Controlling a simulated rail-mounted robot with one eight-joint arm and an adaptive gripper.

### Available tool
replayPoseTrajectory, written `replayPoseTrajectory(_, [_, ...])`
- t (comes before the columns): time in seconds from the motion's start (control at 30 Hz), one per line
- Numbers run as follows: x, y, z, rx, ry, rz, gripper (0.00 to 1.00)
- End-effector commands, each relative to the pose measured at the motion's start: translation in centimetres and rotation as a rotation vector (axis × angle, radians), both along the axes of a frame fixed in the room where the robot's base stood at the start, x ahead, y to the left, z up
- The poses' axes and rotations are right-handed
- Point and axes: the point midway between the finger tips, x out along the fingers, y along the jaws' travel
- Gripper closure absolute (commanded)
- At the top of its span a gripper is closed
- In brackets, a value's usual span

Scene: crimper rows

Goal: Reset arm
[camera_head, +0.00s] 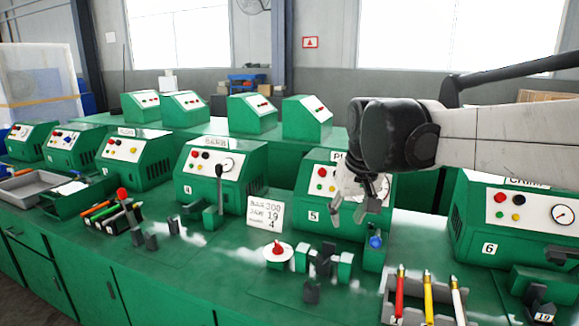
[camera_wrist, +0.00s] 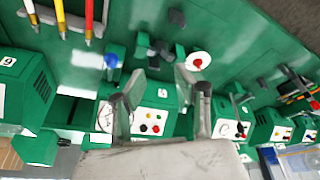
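My gripper (camera_head: 350,212) hangs from my arm above the green bench, in front of the machine marked 5 (camera_head: 318,212). In the wrist view my gripper's two fingers (camera_wrist: 158,84) stand wide apart with nothing between them. It is open and touches nothing that I can see. My arm reaches in from the right in the head view and hides part of machine 5's dial and label.
A grey tray with red, yellow and white pens (camera_head: 428,300) stands front right. A white disc with a red knob (camera_head: 278,252) and a blue knob (camera_head: 376,241) sit before machine 5. Machine 6 (camera_head: 515,220) stands right. A number card (camera_head: 266,215) stands left of machine 5.

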Motion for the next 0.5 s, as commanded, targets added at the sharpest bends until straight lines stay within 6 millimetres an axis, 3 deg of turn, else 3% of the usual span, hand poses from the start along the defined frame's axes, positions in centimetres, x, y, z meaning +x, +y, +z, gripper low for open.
replayPoseTrajectory(0.03, [-1.7,-0.7,-0.1,0.003,-0.016,-0.012,0.7])
replayPoseTrajectory(0.27, [-8.0,-3.2,-1.5,0.016,-0.088,-0.061,0.7])
replayPoseTrajectory(0.5, [-14.4,-5.2,-4.3,0.029,-0.165,-0.112,0.7])
